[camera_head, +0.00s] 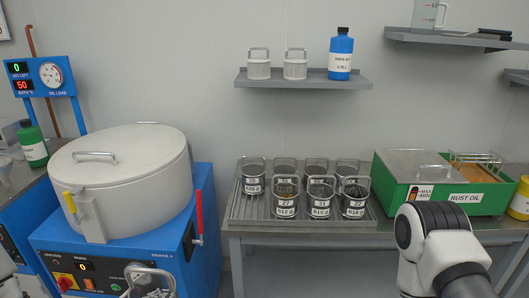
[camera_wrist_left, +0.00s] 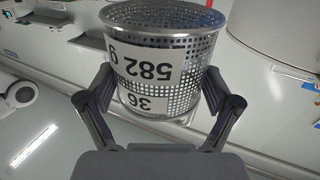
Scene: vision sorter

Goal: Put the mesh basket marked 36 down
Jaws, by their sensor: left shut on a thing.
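The mesh basket marked 36 (camera_wrist_left: 172,48) is a round, perforated metal basket. Its white labels read 36 and 582 g, upside down in the left wrist view. My left gripper (camera_wrist_left: 158,92) is shut on it, with one finger on each side. In the head view a mesh basket with a wire handle (camera_head: 152,291) shows at the bottom edge, in front of the blue machine, partly cut off. My right arm shows at the lower right of the head view, but its gripper is out of view.
A slatted tray (camera_head: 300,222) on the grey table (camera_head: 240,228) holds several labelled baskets in rows. To its right is a green rust oil tank (camera_head: 432,205). On the left stands a blue machine (camera_head: 205,235) with a closed white lid (camera_head: 125,165). A wall shelf (camera_head: 300,84) hangs above the tray.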

